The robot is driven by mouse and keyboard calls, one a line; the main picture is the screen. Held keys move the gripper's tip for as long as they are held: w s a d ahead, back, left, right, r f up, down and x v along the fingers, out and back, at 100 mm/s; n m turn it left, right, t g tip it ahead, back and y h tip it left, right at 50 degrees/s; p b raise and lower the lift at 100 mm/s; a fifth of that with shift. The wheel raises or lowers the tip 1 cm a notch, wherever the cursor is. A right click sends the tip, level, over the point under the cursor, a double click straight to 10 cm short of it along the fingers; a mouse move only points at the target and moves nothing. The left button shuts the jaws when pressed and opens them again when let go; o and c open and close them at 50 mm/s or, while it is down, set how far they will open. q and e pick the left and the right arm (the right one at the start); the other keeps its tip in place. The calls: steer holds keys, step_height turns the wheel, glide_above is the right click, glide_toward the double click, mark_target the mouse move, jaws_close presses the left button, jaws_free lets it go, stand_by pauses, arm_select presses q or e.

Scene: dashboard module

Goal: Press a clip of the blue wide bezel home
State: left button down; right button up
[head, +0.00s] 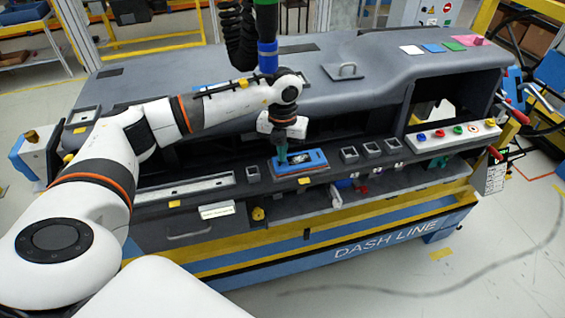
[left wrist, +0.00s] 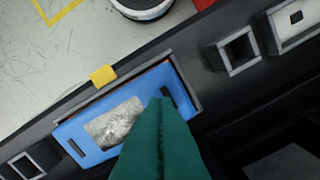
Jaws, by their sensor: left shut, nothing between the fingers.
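The blue wide bezel (head: 312,160) lies in a frame on the front ledge of the dashboard module. It also shows in the left wrist view (left wrist: 183,147), with a silvery rough patch in its middle and a dark slot near each end. One edge of the bezel shows a thin red line at the frame's upper corner. My left gripper (head: 282,159) is shut and empty, its green fingers (left wrist: 162,108) pointing down at one end of the bezel. The fingertips are beside a dark slot; whether they touch is hard to tell. My right gripper is not in view.
Several small square sockets (head: 349,153) stand to the right of the bezel. A switch panel (head: 452,135) with coloured buttons is farther right. A long light tray (head: 185,189) lies to the left. A yellow tab (left wrist: 103,75) sits at the ledge edge.

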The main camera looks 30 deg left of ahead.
arm_select(q)
steer(key=shift+f+b, duration=0.35)
steer(key=shift+f, duration=0.2)
steer(key=shift+s+f, duration=0.2)
steer(key=shift+f, duration=0.2)
stand_by(0.6)
steer(key=shift+r, duration=0.1)
steer(key=shift+w+r+p, duration=0.15)
steer(key=shift+r+p, duration=0.2)
steer(key=shift+r, duration=0.35)
step_height(320, 180, up, 7)
steer(key=p, duration=0.3)
steer(key=shift+f+p, duration=0.15)
steer(key=shift+p, duration=0.25)
